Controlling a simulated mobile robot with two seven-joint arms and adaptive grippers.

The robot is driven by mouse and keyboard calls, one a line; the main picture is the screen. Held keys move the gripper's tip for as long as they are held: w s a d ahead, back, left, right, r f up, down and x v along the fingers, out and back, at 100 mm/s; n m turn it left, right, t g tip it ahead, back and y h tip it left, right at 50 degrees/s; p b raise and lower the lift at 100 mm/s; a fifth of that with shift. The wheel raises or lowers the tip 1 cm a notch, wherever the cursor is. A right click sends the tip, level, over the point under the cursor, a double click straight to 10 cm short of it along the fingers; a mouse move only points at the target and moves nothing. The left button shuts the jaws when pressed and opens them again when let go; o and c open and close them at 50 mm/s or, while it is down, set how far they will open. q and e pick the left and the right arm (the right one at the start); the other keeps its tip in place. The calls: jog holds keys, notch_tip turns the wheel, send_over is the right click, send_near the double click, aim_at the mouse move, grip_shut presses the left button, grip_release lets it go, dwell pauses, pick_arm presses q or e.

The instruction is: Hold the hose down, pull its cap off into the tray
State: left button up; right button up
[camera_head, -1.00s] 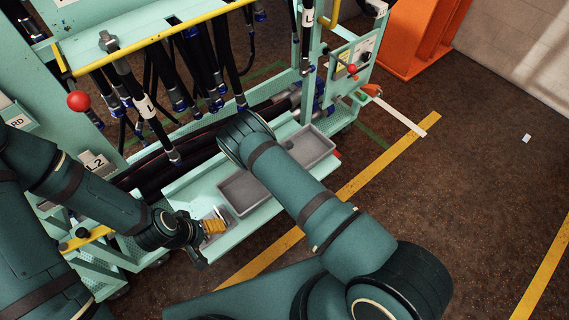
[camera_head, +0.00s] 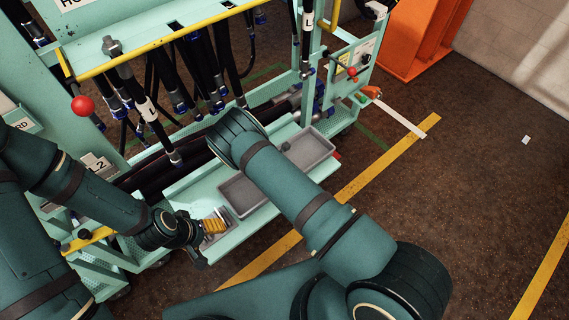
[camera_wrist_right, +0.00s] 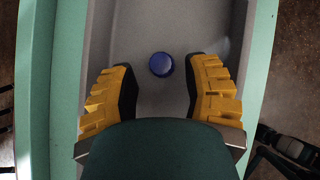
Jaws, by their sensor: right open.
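A round blue cap (camera_wrist_right: 161,65) lies on the floor of a grey tray (camera_wrist_right: 150,20) in the right wrist view. My right gripper (camera_wrist_right: 160,75) is open above this tray, its yellow fingers apart on either side of the cap and not touching it. In the head view my right arm hides that gripper; a small dark spot shows in the far grey tray (camera_head: 318,155). A black hose (camera_head: 150,112) with an L label hangs from the rack. My left gripper (camera_head: 208,236) is low by the bench, its yellow finger showing; its opening and any hold are unclear.
A second grey tray (camera_head: 236,197) sits beside the far one on the green bench. Several more black hoses (camera_head: 205,75) with blue ends hang behind. A yellow rail (camera_head: 170,35) and a red knob (camera_head: 82,106) are near. Open floor lies to the right.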

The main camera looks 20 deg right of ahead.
jog(key=p+v, duration=0.1)
jog(key=v, duration=0.8)
jog(key=s+a+m+g+y, duration=0.1)
jog(key=s+m+g+y, duration=0.35)
jog(key=s+m, duration=0.75)
jog(key=s+a+r+m+t+y, duration=0.1)
jog(key=s+a+r+m+y, duration=0.3)
jog(key=s+r+m, duration=0.4)
notch_tip(320, 180, up, 4)
jog(key=m+y, duration=0.1)
jog(key=m, duration=0.5)
jog(key=shift+s+m+t, duration=0.2)
jog(key=shift+m+t, duration=0.1)
jog(key=shift+t, duration=0.05)
